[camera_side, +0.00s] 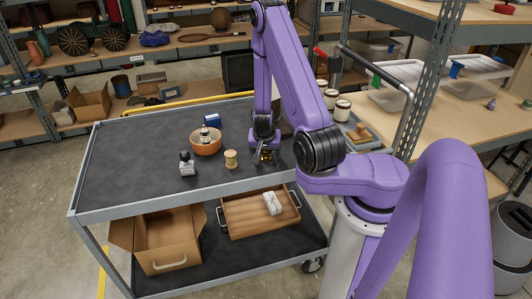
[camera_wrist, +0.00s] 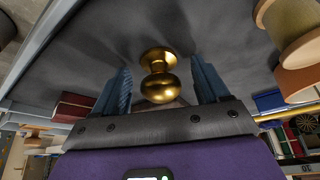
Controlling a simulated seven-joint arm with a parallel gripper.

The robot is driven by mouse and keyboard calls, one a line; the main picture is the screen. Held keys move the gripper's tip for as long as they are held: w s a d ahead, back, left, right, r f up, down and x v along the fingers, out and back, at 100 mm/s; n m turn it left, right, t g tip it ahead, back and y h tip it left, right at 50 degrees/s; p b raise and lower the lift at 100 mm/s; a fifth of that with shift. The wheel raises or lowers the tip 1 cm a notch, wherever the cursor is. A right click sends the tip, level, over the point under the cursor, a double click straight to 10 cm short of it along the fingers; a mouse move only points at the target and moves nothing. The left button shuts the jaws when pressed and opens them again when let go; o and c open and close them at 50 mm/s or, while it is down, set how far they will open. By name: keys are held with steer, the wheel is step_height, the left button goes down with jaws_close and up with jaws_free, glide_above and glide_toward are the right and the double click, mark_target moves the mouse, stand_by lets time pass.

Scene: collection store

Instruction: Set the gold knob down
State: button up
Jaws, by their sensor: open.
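The gold knob (camera_wrist: 160,87) shows in the wrist view, with its round flange against the dark top of the cart (camera_wrist: 220,35). My gripper (camera_wrist: 162,80) is open, with one blue finger on each side of the knob and a visible gap to each. In the side view the knob (camera_side: 266,156) is a small gold spot on the cart top (camera_side: 130,165), right under my gripper (camera_side: 264,144), which partly hides it. Whether the knob touches any part of the gripper is too small to tell there.
A wooden spool (camera_side: 231,159) stands just left of the knob. The cart top's left part is clear. White jars (camera_side: 342,110) stand behind right.

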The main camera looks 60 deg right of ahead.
steer(key=shift+f, duration=0.1)
steer(key=c, duration=1.3)
steer(key=shift+c, duration=0.2)
steer(key=shift+d+r, duration=0.1)
steer(key=shift+r, duration=0.8)
steer(key=s+a+r, duration=0.6)
steer(key=s+r, duration=0.5)
steer(key=s, duration=0.1)
steer(key=shift+s+a, duration=0.2)
steer(key=shift+a, duration=0.05)
